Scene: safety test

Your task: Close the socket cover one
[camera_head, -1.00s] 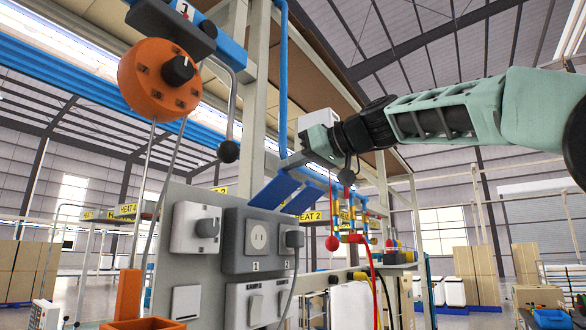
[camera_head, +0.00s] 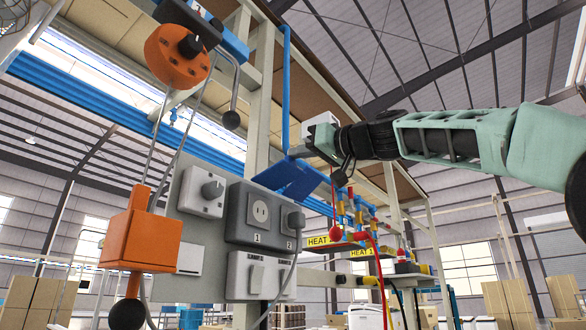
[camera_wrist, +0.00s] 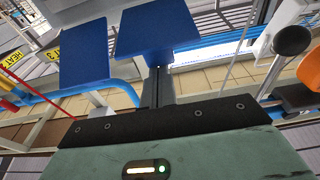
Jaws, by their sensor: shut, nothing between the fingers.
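Socket one (camera_head: 259,211) sits on a grey double box above the label 1, uncovered. Its blue cover (camera_head: 272,176) stands raised above the box, beside a second blue cover (camera_head: 306,184). In the wrist view, the cover nearest my fingers (camera_wrist: 157,27) appears to be cover one, and the other cover (camera_wrist: 84,52) is left of it. My gripper (camera_head: 297,154) is shut and empty at the upper edge of the raised covers. In the wrist view its fingertips (camera_wrist: 158,75) reach the near edge of cover one; whether they touch it I cannot tell.
An orange box (camera_head: 139,240) and an orange wheel (camera_head: 177,56) are farther left. Pipes and a red cable (camera_head: 377,265) are right of the panel.

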